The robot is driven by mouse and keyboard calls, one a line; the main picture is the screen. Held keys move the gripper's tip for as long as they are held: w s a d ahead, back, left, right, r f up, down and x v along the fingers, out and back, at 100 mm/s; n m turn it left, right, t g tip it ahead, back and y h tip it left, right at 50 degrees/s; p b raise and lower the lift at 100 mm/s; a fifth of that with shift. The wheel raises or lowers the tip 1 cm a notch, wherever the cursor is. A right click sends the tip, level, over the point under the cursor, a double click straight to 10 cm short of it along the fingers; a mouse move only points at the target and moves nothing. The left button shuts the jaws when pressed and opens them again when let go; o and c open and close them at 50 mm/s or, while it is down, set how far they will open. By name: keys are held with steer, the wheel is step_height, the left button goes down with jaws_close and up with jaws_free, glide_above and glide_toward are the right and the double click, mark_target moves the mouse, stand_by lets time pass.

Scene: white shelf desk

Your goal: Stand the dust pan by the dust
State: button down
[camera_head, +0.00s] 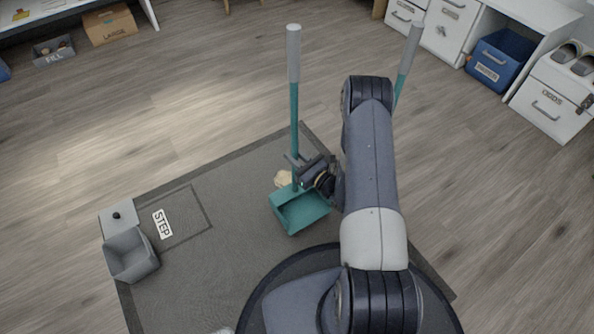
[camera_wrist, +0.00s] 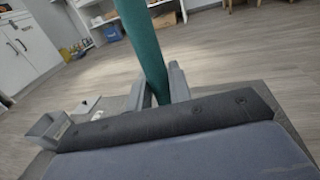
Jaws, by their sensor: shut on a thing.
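The dust pan (camera_head: 300,210) is teal, with a long upright handle that ends in a grey grip. Its scoop is on or just above the dark mat; I cannot tell which. My gripper (camera_head: 295,165) is shut on the lower part of the handle. In the wrist view the teal handle (camera_wrist: 146,50) stands between the two grey fingers of my gripper (camera_wrist: 158,88). The dust (camera_head: 283,179) is a small beige heap on the mat, right beside the scoop's back left side and partly hidden by the pan.
The dark mat (camera_head: 190,270) covers the floor. A grey pedal bin (camera_head: 131,258) stands at its left, beside a "STEP" label (camera_head: 162,224). A second long handle (camera_head: 412,50) rises behind my arm. A blue box (camera_head: 500,57) and white drawers (camera_head: 555,95) are at the right.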

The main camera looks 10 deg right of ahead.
steer(key=shift+f+b, duration=0.8)
steer(key=shift+f, duration=1)
steer(key=shift+f, duration=0.15)
steer(key=c, duration=1.3)
jaws_free()
